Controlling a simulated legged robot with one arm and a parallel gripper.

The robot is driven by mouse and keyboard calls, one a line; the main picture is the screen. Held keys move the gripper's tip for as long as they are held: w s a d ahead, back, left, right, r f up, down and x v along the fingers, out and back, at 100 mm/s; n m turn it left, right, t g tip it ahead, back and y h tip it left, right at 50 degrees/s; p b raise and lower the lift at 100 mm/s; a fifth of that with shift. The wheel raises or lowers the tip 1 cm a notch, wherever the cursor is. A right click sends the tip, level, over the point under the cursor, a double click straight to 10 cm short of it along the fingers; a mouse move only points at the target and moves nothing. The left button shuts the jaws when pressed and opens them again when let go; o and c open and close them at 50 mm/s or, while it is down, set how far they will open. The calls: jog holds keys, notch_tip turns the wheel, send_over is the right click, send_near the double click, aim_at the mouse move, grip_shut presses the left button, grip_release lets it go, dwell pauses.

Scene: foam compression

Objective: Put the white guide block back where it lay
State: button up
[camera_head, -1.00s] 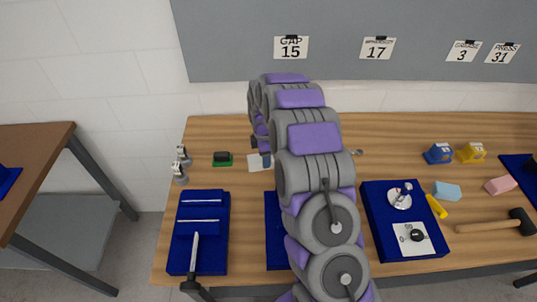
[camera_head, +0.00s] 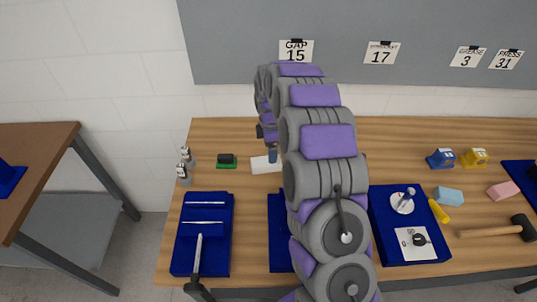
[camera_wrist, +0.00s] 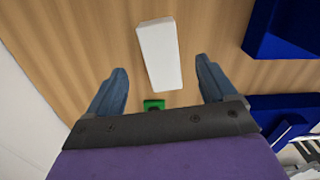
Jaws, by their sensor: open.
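The white guide block (camera_wrist: 158,52) lies flat on the wooden table in the wrist view, ahead of my fingertips and roughly between their lines. In the head view the block (camera_head: 264,164) lies near the back of the table, its right part hidden by my arm. My gripper (camera_wrist: 159,80) is open and empty, with a blue finger on each side and clear space from the block. In the head view one blue finger of my gripper (camera_head: 272,154) shows over the block; the rest is mostly hidden.
A green-based black item (camera_head: 227,161) lies left of the block. Blue trays (camera_head: 184,262) (camera_head: 274,255) (camera_head: 434,258) stand along the front edge. The middle tray is partly hidden by my arm. Bare table lies behind the left tray.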

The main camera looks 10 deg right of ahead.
notch_tip(320, 180, up, 11)
jog(key=d+p, duration=0.1)
jog(key=d, duration=0.1)
dwell(0.5)
jog(key=shift+r, duration=0.1)
jog(key=s+a+r+m, duration=0.1)
jog(key=s+r+m, duration=0.3)
jog(key=s, duration=0.6)
jog(key=s+a+r+m, duration=0.2)
jog(key=s+r+m, duration=0.2)
jog(key=s, duration=0.7)
jog(key=s+f+m+g, duration=0.1)
jog(key=s+m, duration=0.8)
jog(key=s, duration=1.5)
jog(key=shift+d+f+g, duration=0.3)
jog(key=shift+f+g, duration=0.1)
jog(key=shift+f, duration=0.05)
